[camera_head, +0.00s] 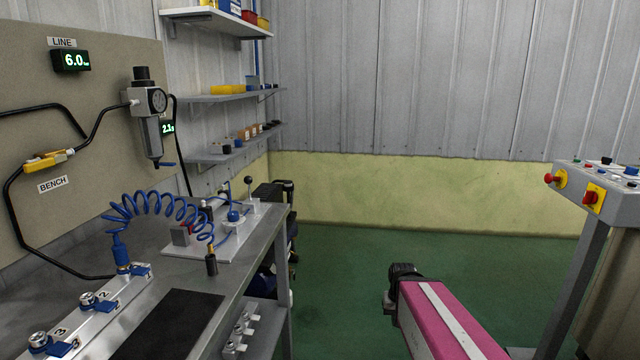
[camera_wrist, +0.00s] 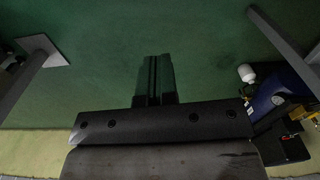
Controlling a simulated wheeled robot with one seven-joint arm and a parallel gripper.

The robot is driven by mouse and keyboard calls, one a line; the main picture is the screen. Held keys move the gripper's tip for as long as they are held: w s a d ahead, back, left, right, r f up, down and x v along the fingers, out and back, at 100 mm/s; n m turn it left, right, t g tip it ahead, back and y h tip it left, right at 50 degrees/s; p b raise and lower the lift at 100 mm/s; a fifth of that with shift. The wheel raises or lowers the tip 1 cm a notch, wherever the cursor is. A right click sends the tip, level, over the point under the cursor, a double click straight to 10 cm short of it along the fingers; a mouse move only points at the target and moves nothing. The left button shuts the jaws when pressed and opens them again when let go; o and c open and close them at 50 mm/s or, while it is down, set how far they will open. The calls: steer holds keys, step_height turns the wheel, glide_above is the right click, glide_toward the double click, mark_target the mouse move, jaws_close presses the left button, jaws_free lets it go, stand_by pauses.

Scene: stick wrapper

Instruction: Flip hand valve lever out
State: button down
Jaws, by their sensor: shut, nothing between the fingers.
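A yellow hand valve (camera_head: 48,160) sits in the black hose on the beige wall panel at the left, above a label reading BENCH. Its lever lies along the body, nearly in line with the hose, as far as I can tell at this size. My gripper (camera_wrist: 158,65) shows in the wrist view, its two dark fingers shut together and empty over the green floor. It is far from the valve, which is outside the wrist view. In the head view my pink arm is at the lower right, away from the panel; I cannot make out the fingers there.
A metal bench (camera_head: 262,235) stands before the panel, with a coiled blue hose (camera_head: 160,205) and several fittings. A regulator (camera_head: 150,120) hangs right of the valve. A control console (camera_head: 610,190) stands at the right. Green floor (camera_head: 340,270) lies open between.

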steer(key=w+a+r+n+t+y, duration=0.1)
steer(key=w+a+r+n+y, duration=0.1)
steer(key=w+a+r, duration=0.8)
steer(key=w+a+r+n+y, duration=0.1)
steer(key=w+a+r+y, duration=0.1)
steer(key=w+a+r, duration=0.75)
steer(key=a+r+n+y, duration=0.1)
steer(key=a+r+n, duration=0.1)
steer(key=a+r, duration=0.6)
steer(key=a+r+n+y, duration=0.1)
steer(key=a+r, duration=0.2)
steer(key=r, duration=0.8)
steer(key=a+r+n+y, duration=0.1)
steer(key=a+r+n, duration=0.1)
steer(key=a+r, duration=0.6)
steer(key=s+a+f, duration=0.1)
steer(key=a+f, duration=0.4)
steer(key=a, duration=0.2)
steer(key=shift+s+f, duration=0.2)
steer(key=shift+f, duration=0.2)
